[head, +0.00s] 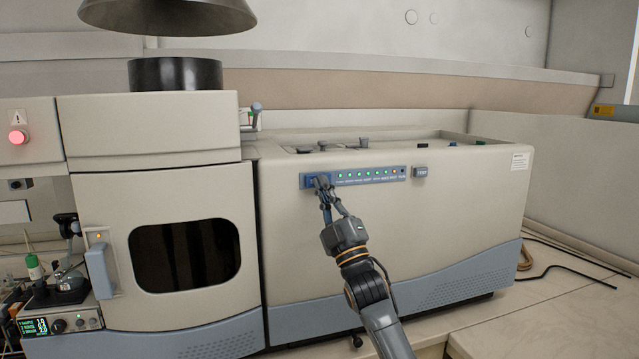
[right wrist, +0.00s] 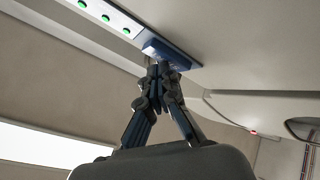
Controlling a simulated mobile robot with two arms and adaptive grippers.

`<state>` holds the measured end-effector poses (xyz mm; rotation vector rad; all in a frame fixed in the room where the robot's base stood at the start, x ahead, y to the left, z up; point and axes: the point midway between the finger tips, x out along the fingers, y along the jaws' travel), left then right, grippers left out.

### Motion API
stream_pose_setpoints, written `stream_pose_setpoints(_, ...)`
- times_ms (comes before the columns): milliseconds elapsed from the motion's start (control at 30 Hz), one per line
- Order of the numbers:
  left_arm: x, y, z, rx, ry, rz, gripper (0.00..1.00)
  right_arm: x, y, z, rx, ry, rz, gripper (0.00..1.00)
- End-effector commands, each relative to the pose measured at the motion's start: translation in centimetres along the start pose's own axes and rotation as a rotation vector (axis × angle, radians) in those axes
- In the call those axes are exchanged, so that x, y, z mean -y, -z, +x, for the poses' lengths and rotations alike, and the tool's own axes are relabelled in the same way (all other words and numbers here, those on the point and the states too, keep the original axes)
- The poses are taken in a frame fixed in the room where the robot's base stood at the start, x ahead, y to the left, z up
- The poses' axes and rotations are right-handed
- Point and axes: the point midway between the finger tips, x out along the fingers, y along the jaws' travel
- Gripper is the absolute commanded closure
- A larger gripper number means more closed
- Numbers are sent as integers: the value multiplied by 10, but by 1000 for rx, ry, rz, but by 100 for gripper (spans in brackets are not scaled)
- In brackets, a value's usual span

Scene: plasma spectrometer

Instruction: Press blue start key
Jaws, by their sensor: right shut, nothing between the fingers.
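The blue start key (head: 308,181) is at the left end of the strip of indicator lights on the spectrometer's front, partly hidden by my fingers. It also shows as a blue block in the right wrist view (right wrist: 168,50). My right gripper (head: 322,181) is shut and empty, its fingertips in front of the key. In the right wrist view the fingertips (right wrist: 160,68) are right at the key's edge; I cannot tell whether they touch it. My left gripper is not in view.
The indicator strip (head: 365,175) has several green lights and an orange one. A small grey button (head: 420,172) sits to its right. The cabinet with a dark window (head: 185,254) stands left of my right arm. Bench space with black cables (head: 565,262) lies at the right.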

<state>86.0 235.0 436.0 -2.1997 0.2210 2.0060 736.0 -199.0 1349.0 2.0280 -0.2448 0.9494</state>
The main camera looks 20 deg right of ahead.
Motion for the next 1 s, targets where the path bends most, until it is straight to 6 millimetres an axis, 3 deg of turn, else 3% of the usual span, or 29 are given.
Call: stream_pose_setpoints(1000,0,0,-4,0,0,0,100,-8,8,-11,0,0,-1,100)
